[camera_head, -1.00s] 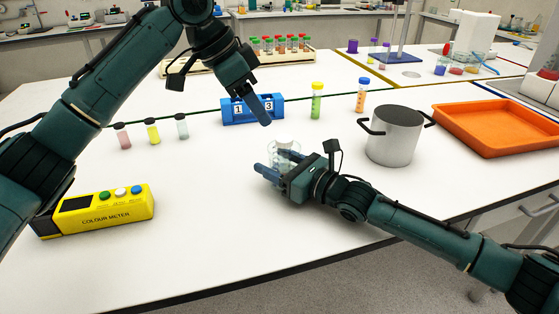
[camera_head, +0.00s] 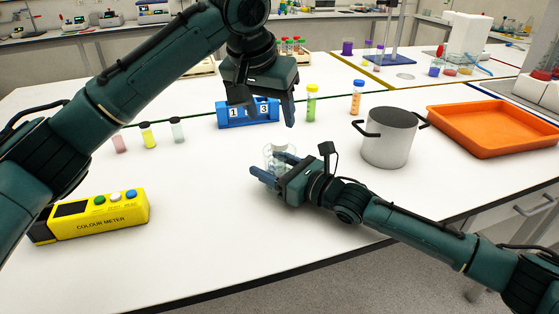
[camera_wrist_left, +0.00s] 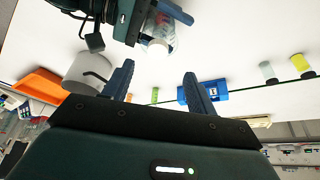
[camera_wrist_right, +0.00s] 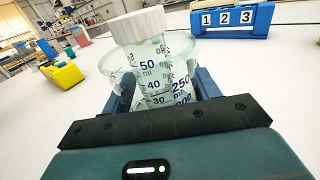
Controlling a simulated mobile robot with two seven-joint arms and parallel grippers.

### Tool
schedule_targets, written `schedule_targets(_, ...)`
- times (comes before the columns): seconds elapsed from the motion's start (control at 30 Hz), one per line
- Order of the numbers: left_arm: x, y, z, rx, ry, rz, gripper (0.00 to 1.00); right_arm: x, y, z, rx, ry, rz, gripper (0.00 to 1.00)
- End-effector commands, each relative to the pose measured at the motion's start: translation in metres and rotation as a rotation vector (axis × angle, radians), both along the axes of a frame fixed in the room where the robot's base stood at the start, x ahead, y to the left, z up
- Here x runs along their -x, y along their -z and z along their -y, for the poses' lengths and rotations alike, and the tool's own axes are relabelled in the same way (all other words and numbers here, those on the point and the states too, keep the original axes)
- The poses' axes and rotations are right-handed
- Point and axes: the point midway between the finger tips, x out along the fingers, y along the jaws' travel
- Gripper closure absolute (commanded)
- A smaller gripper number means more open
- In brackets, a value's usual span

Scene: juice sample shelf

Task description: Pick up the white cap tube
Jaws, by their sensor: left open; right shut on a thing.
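The white cap tube (camera_wrist_right: 148,60) is a clear graduated tube with a broad white cap (camera_wrist_right: 138,25). It stands inside a clear glass beaker (camera_wrist_right: 186,88), leaning slightly, with its cap above the rim. My right gripper (camera_head: 270,168) is shut on the beaker over the table. In the left wrist view the white cap (camera_wrist_left: 158,47) shows beyond my fingertips. My left gripper (camera_head: 267,118) is open and empty, above and behind the beaker, apart from the tube. It partly hides the blue block (camera_head: 222,117) with numbers 1, 2, 3.
Green (camera_head: 312,102) and orange (camera_head: 357,97) tubes stand right of the blue block. A grey pot (camera_head: 388,140) and orange tray (camera_head: 490,128) are farther right. Several small vials (camera_head: 149,136) stand at left. A yellow colour meter (camera_head: 100,214) lies front left. The front middle is clear.

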Motion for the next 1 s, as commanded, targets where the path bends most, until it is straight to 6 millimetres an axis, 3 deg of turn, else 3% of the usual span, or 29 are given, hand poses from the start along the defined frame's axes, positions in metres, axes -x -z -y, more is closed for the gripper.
schedule_targets(0.57,-0.020,0.060,0.014,0.000,0.001,-0.001,0.43,0.000,0.000,0.000,0.001,0.000,-0.001,0.67)
schedule_targets(0.87,-0.022,0.063,0.014,0.000,0.001,0.000,0.43,0.000,0.000,0.000,0.001,0.000,-0.001,0.67)
schedule_targets(1.0,-0.022,0.063,0.014,0.000,0.001,0.000,0.55,0.000,0.000,0.000,0.001,0.000,-0.001,0.67)
